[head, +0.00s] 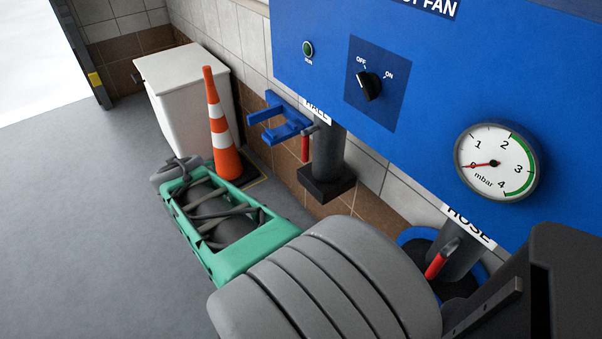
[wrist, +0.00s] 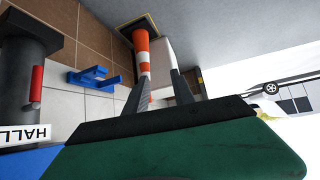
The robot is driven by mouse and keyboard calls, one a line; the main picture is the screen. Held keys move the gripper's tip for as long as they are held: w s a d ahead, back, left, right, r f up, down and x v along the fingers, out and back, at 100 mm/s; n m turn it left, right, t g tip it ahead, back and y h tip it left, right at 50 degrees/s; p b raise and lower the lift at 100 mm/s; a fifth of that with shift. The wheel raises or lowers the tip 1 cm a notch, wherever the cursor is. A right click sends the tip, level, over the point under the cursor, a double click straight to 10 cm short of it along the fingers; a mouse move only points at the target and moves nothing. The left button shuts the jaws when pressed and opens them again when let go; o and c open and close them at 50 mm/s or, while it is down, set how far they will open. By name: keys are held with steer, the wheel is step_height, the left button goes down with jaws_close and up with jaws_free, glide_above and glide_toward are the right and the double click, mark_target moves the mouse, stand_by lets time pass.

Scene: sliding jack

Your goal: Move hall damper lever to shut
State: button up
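The hall damper lever (head: 305,148) has a red handle hanging straight down, beside and roughly parallel to the dark hall pipe (head: 328,155). A HALL label (head: 317,112) is above it. In the wrist view, which is upside down, the lever (wrist: 37,84) is at the far left, by the pipe (wrist: 22,48). My gripper (wrist: 160,73) is open and empty, its two fingers apart. In the head view, my green wrist housing is left of the lever, clear of it, with the fingertips toward the orange cone. The lever is untouched.
A blue bracket (head: 280,119) is on the wall just left of the lever. An orange-white cone (head: 222,135) and a white box (head: 175,88) stand behind my gripper. The blue panel (head: 430,80) has a switch (head: 369,86) and gauge (head: 496,162). A red hose lever (head: 436,266) is lower right. Open floor lies left.

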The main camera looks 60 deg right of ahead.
steer(key=s+d+f+m+h+b, duration=0.25)
steer(key=d+f+b, duration=0.2)
steer(key=d, duration=0.35)
steer(key=s+d+f+m+h+b, duration=0.1)
steer(key=s+d+f+h+b, duration=0.3)
steer(key=d, duration=0.3)
steer(key=m+g+h+b, duration=0.2)
steer(key=m+h+b, duration=0.25)
steer(key=b, duration=0.25)
glide_toward(306, 152)
steer(key=w+d+n, duration=0.1)
steer(key=d, duration=0.2)
steer(key=b+x, duration=0.1)
steer(key=x, duration=0.7)
steer(key=shift+b, duration=0.3)
steer(key=shift+w, duration=0.1)
steer(key=shift+c, duration=0.5)
jaws_close()
